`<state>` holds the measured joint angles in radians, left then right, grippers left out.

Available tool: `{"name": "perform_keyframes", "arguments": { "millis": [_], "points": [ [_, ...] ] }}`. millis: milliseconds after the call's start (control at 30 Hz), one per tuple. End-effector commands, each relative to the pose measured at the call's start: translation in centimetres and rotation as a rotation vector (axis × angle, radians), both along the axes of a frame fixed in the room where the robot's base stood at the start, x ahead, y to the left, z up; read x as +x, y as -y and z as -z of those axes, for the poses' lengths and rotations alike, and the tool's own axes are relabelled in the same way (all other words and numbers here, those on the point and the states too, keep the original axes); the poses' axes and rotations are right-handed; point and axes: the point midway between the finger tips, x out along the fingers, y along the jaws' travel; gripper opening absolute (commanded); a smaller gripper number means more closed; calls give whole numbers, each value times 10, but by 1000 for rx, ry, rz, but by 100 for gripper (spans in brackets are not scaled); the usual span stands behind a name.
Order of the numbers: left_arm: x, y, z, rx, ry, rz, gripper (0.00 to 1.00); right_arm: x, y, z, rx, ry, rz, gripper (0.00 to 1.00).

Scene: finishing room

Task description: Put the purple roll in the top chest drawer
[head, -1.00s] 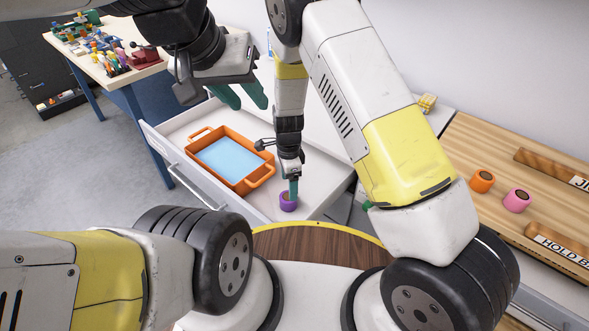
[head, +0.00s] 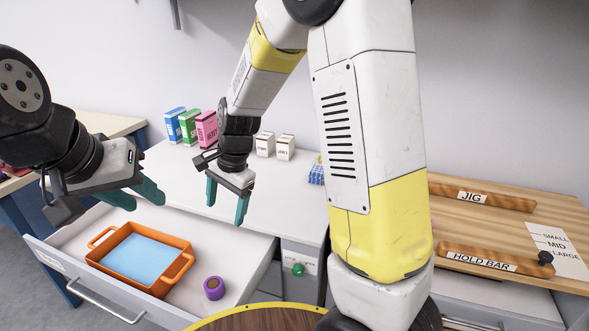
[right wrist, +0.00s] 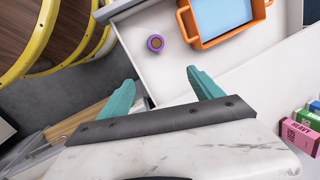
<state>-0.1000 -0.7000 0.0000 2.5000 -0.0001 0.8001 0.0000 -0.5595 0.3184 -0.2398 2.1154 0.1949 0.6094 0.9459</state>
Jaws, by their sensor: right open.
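The purple roll (head: 214,288) stands upright in the open top drawer (head: 258,258), at its right end beside the orange tray. It also shows in the right wrist view (right wrist: 155,43), clear of my fingers. My right gripper (head: 226,204) is open and empty, raised above and behind the roll. Its teal fingers show in the right wrist view (right wrist: 158,95) with nothing between them. My left gripper (head: 140,196) is at the left, above the drawer's left part, with its teal fingers apart and nothing seen between them.
An orange tray (head: 99,242) with a blue sheet lies in the drawer. Pink, green and blue boxes (head: 207,129) and small white boxes stand on the chest top. A wooden board with a HOLD BAR label (head: 480,262) is at the right. A round wooden top (head: 262,318) is in front.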

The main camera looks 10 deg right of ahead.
Motion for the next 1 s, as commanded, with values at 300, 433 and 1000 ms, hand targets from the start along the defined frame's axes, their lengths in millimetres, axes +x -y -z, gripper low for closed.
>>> {"name": "perform_keyframes", "arguments": {
  "millis": [300,433,1000],
  "points": [
    [0,0,0,0,0,0,36,-56,83,-111,10,275,-323,75],
    [0,0,0,0,0,0,36,-89,114,-139,-48,393,-453,75],
    [0,0,0,0,0,0,36,-164,165,-168,-291,591,-729,75]
  ]
}}
